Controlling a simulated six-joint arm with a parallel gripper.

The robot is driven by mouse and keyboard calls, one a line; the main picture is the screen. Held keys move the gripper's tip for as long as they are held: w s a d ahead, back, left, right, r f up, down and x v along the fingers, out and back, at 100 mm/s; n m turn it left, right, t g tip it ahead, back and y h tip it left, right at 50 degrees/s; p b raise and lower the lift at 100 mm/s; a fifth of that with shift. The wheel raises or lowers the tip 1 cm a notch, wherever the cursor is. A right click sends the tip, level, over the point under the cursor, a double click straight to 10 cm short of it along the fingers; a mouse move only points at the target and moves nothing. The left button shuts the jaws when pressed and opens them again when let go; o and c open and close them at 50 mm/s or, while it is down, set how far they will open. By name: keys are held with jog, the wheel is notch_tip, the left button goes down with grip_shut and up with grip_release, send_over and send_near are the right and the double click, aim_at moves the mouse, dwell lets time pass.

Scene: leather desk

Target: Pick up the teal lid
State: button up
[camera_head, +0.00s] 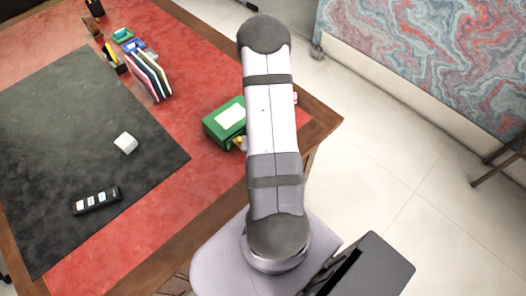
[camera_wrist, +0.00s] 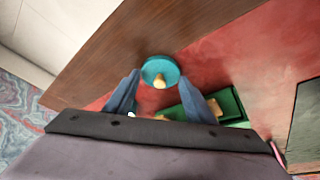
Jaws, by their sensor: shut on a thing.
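The teal lid (camera_wrist: 160,67) is a round disc with a tan knob, seen in the wrist view. My gripper (camera_wrist: 159,76) has one blue-grey finger on each side of it and is shut on the lid. I cannot tell whether the lid touches the desk or is held above it. In the head view my own arm hides the lid and the gripper.
A green box (camera_head: 220,124) with a white label stands left of my arm, with small yellowish things beside it. Upright folders (camera_head: 150,78), a white cube (camera_head: 125,143) and a black remote-like strip (camera_head: 96,201) are further left. The desk's wooden edge (camera_wrist: 105,55) is close to the lid.

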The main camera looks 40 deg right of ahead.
notch_tip(320, 180, up, 9)
jog(key=shift+b, duration=0.35)
jog(key=w+d+n+b, duration=0.1)
jog(key=w+d+b, duration=0.1)
jog(key=d, duration=1.1)
jog(key=shift+w+r+b, duration=0.25)
jog(key=shift+w+b, duration=0.05)
jog(key=shift+w, duration=0.3)
jog(key=shift+d+f, duration=0.1)
jog(key=shift+f, duration=0.05)
notch_tip(320, 180, down, 4)
jog(key=b, duration=0.3)
jog(key=shift+f+b, duration=0.1)
jog(key=shift+b, duration=0.2)
jog(key=shift+f+b, duration=0.9)
jog(key=shift+b, duration=0.15)
jog(key=shift+b, duration=0.3)
